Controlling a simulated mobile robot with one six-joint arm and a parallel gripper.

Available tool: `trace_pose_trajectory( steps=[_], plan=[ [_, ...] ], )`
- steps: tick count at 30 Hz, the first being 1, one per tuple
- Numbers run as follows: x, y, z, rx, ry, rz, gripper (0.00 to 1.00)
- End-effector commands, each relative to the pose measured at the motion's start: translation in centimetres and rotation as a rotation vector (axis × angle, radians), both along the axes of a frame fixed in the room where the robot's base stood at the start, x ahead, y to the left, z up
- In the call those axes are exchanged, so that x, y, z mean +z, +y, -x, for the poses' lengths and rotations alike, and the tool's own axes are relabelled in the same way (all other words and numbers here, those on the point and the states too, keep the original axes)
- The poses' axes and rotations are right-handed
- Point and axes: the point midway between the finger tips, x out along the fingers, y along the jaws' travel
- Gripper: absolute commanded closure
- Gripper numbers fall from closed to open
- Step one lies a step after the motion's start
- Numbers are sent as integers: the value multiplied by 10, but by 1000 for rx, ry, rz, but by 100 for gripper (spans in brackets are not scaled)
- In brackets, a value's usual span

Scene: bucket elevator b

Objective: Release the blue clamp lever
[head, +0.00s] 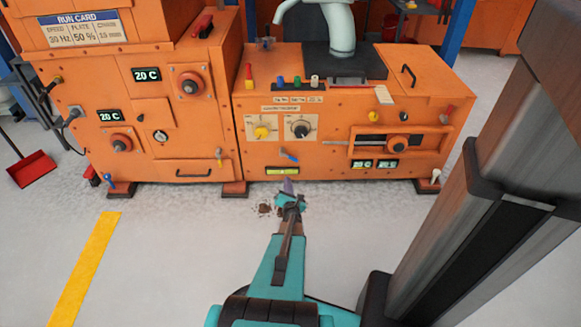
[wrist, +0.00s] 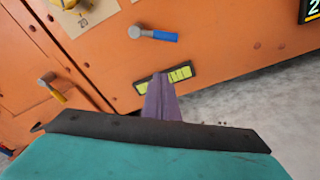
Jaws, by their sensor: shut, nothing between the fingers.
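The blue clamp lever (head: 289,155) sits low on the front of the right orange machine, just above a small yellow level-like strip (head: 282,171). In the wrist view the lever (wrist: 153,34) shows a grey metal pivot at its left and a blue handle reaching right, nearly level. My gripper (head: 289,185) is below the lever in the head view. Its purple fingers (wrist: 162,98) are shut and empty, and in the wrist view they overlap the strip. The fingers appear apart from the lever.
A yellow-handled lever (head: 219,156) is on the left machine near the seam. A yellow knob (head: 262,132) and a black knob (head: 299,128) are above the clamp lever. Dark debris (head: 265,208) lies on the floor by my gripper. The floor in front is otherwise mostly clear.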

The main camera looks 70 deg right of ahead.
Motion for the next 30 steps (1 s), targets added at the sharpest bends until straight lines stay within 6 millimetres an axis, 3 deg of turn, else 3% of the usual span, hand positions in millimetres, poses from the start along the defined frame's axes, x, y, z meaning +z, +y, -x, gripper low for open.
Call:
trace_pose_trajectory(
  steps=[11, 30],
  plan=[
    [-4, -14, -7, 0, -1, -1, 100],
    [-12, -75, -37, 2, -1, -2, 100]
  ],
)
